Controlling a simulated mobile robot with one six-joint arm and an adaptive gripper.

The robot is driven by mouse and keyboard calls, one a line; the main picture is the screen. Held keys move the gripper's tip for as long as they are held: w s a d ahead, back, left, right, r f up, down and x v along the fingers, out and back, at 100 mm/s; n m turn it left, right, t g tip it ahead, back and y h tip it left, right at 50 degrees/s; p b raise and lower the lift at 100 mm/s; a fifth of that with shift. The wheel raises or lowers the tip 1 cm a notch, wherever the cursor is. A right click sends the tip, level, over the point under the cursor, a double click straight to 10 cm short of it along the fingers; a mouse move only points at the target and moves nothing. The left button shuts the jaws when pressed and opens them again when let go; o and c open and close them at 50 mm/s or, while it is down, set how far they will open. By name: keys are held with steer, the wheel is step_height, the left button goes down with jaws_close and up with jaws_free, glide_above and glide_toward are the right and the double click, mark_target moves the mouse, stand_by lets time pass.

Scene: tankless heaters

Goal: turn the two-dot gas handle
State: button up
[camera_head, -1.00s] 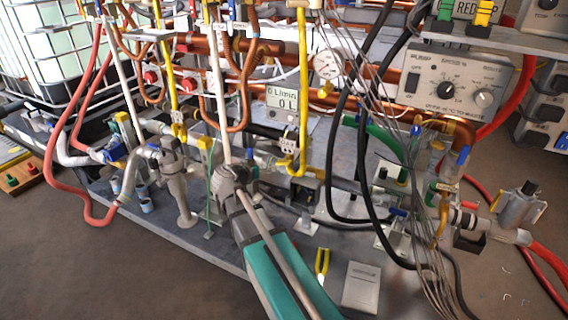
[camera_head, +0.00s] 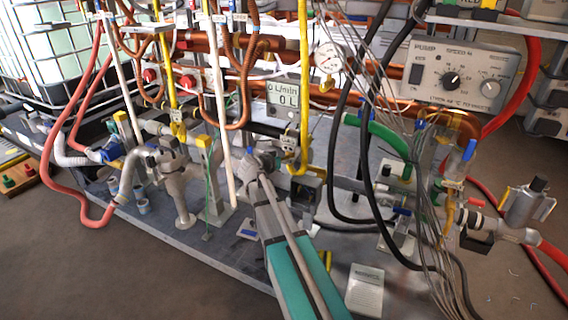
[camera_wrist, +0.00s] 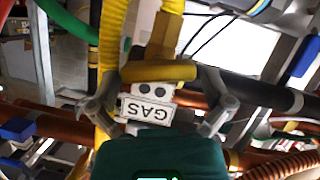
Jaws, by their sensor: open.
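In the wrist view a white tag (camera_wrist: 150,108) reads GAS upside down, with two dark dots on the plate just above it. A yellow gas handle (camera_wrist: 158,71) lies crosswise over the dotted plate. My gripper (camera_wrist: 160,84) is open, with one grey finger to the left and one to the right of the handle and tag. I cannot tell whether either finger touches. In the head view my gripper (camera_head: 260,160) is among the pipes, beside the foot of a yellow pipe (camera_head: 304,90). The two-dot handle cannot be made out there.
A yellow corrugated hose (camera_wrist: 112,35) runs close by the left finger. A white pipe (camera_head: 222,120) stands left of my gripper. A white box (camera_head: 365,288) lies on the bench.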

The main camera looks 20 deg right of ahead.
steer(key=shift+w+d+f, duration=0.1)
steer(key=shift+w+d, duration=0.05)
steer(key=shift+d, duration=0.05)
steer(key=c, duration=0.8)
steer(key=shift+m+t+y, duration=0.4)
steer(key=shift+m+t, duration=0.3)
steer(key=shift+m, duration=0.4)
steer(key=o, duration=0.8)
